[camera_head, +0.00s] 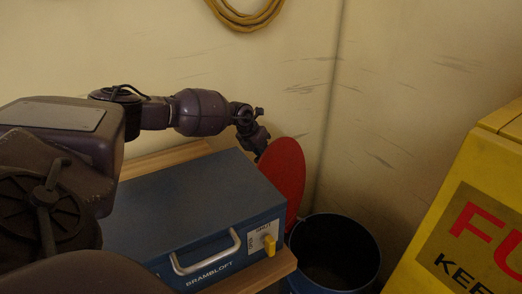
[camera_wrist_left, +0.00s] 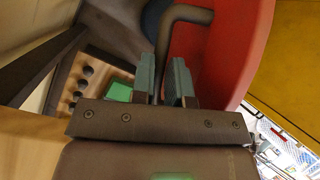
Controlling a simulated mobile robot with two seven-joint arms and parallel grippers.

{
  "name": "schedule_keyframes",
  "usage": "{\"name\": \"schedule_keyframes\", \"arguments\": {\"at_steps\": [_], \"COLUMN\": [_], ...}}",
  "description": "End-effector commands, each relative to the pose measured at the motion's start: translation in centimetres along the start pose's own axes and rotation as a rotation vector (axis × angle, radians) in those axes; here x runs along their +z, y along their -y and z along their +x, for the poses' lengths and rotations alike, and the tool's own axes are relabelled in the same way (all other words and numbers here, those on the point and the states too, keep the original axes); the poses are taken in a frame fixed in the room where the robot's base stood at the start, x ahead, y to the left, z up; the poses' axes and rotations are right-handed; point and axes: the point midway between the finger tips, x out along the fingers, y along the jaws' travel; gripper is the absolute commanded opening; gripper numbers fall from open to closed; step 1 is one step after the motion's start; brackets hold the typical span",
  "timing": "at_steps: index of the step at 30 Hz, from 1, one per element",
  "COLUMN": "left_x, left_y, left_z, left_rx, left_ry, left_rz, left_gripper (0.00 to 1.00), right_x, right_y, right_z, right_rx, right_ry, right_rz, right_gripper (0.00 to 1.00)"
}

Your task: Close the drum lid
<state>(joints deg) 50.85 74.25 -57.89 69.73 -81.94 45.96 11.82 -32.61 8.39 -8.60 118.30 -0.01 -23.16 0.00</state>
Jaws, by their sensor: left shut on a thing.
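The drum (camera_head: 374,262) is dark blue, round and open at the top, low in the corner of the head view. Its red lid (camera_head: 284,172) stands raised and steeply tilted at the drum's left rear side, its lower part hidden by a blue box. The lid also fills the upper right of the left wrist view (camera_wrist_left: 236,50). My left gripper (camera_head: 259,150) is at the lid's left side. In the wrist view its fingers (camera_wrist_left: 166,82) are shut on a dark bent bar, the lid handle (camera_wrist_left: 188,14). My right gripper is not in view.
A blue Brambloft box (camera_head: 200,205) with a metal handle and yellow switch sits on a wooden shelf (camera_head: 279,268), close to the lid and under my left arm. A yellow cabinet (camera_head: 440,165) stands at the right. A yellow hose (camera_head: 245,22) hangs on the wall.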

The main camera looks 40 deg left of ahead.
Motion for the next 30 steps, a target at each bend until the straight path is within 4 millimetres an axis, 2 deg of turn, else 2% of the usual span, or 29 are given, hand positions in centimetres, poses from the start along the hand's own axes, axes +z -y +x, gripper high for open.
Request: {"name": "schedule_keyframes", "arguments": {"at_steps": [8,14,22,26,30], "left_x": [0.0,0.3,0.5,0.3,0.0], "left_y": [0.3,2.5,8.2,11.1,14.0], "left_z": [-0.1,-0.8,-1.2,-0.8,-0.1], "left_rx": [-0.001,-0.005,-0.009,-0.007,-0.007], "left_ry": [0.0,0.004,0.004,0.002,0.001], "left_rz": [-0.001,0.001,0.001,0.001,0.0], "left_gripper": [0.0,0.0,0.0,0.0,0.0], "right_x": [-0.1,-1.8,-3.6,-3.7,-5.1], "right_y": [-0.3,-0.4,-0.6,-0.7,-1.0], "right_z": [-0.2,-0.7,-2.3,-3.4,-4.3], "right_rx": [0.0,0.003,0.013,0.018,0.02], "right_ry": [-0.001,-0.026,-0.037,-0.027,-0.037], "right_rz": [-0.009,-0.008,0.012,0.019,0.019], "right_gripper": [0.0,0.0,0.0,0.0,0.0]}}
